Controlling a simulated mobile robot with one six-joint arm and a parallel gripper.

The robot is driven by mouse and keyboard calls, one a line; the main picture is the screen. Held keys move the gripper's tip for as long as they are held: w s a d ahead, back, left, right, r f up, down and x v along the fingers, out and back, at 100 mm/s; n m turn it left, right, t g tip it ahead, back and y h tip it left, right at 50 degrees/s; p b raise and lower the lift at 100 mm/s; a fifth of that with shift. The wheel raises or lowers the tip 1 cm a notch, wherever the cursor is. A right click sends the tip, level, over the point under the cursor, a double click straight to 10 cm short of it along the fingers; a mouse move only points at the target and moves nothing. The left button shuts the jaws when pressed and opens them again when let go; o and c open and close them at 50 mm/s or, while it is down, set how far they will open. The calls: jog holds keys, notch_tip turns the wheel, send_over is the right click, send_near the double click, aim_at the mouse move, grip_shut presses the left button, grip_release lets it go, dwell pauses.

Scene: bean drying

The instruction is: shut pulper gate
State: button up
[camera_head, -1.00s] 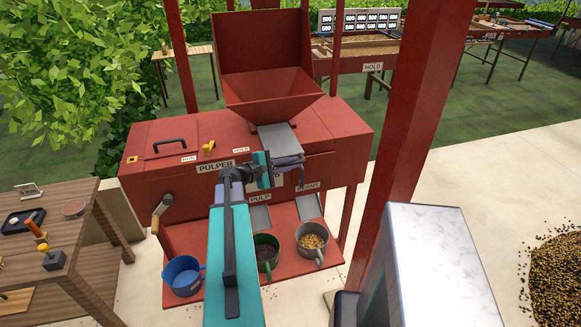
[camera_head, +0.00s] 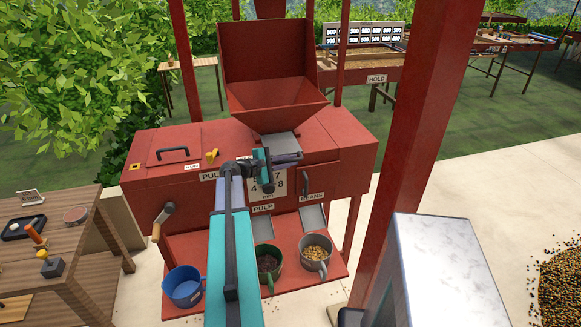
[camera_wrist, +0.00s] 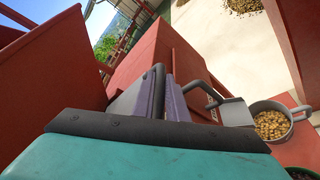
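The pulper (camera_head: 335,133) is a red machine with a hopper (camera_head: 277,98) on top. The gate is a grey metal plate (camera_head: 281,143) under the hopper's mouth, sticking out toward me. My gripper (camera_head: 287,158) is at the plate's front edge, its purple-grey fingers close to it. In the wrist view the fingers (camera_wrist: 165,98) lie close together, with a dark bar between or along them. I cannot tell whether they touch or hold the plate. The gripper hides part of the plate's front edge.
A dark handle (camera_head: 305,182) is on the pulper front near my gripper. A blue cup (camera_head: 183,286), a green cup (camera_head: 269,267) and a grey cup of beans (camera_head: 316,254) stand below. A red post (camera_head: 405,150) rises at right. A wooden table (camera_head: 80,250) is at left.

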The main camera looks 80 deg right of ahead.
jog(key=o, duration=0.4)
jog(key=shift+w, duration=0.1)
jog(key=shift+w+a, duration=0.1)
jog(key=b+v, duration=0.4)
jog(key=v, duration=0.9)
jog(key=shift+a, duration=0.2)
jog(key=shift+w+r, duration=0.1)
jog(key=shift+w, duration=0.15)
